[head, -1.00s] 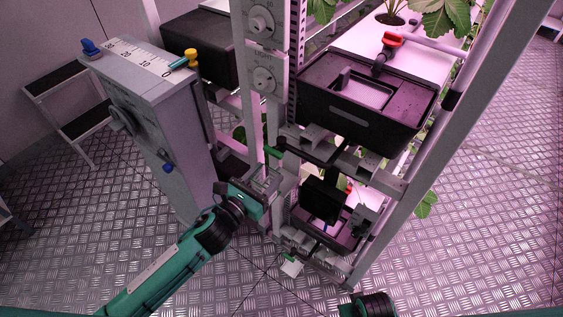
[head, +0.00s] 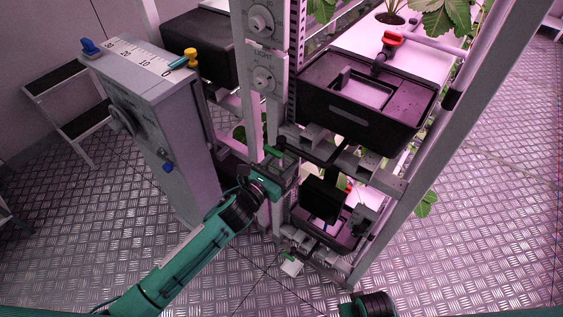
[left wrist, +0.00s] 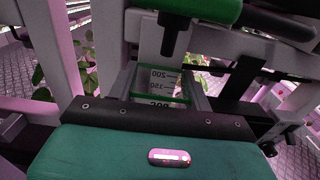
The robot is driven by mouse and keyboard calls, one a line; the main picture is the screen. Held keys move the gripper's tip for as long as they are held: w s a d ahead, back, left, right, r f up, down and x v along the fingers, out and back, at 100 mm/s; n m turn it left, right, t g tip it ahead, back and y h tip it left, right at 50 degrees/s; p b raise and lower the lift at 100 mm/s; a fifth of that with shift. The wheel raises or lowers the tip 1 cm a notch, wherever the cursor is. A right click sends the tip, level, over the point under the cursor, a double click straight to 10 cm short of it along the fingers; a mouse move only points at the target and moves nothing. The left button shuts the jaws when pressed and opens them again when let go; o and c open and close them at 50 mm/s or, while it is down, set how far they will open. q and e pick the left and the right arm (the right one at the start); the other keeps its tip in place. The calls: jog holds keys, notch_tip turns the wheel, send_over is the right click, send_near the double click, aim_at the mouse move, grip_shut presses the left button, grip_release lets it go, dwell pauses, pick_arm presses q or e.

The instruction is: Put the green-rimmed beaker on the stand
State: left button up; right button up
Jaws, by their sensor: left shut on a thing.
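The green-rimmed beaker (left wrist: 163,86) shows in the left wrist view as a clear vessel with dark graduation marks and a green edge, between my left fingers. My left gripper (head: 286,184) is shut on it, at the near upright of the rack. In the head view the gripper and rack parts hide most of the beaker. A green tap handle (left wrist: 205,8) with a dark nozzle (left wrist: 174,34) is just above and beyond the beaker in the wrist view. I cannot clearly make out the stand. My right gripper is out of view; only part of that arm shows at the bottom.
Black tanks (head: 362,98) with a red valve (head: 392,39) sit in the rack. A lower black box (head: 322,199) is right of my gripper. A grey scale column (head: 160,125) stands left of my forearm. A small white piece (head: 291,267) hangs low. Floor at right is clear.

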pick_arm(q)
jog(key=shift+f, duration=0.15)
jog(key=o, duration=1)
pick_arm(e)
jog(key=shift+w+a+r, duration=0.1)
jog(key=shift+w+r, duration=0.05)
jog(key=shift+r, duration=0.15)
pick_arm(q)
jog(key=shift+r, duration=0.2)
jog(key=v, duration=0.4)
jog(key=shift+s+a+f, duration=0.15)
jog(key=shift+s, duration=0.1)
send_near(276, 170)
jog(key=shift+w+r, duration=0.2)
jog(key=shift+w, duration=0.05)
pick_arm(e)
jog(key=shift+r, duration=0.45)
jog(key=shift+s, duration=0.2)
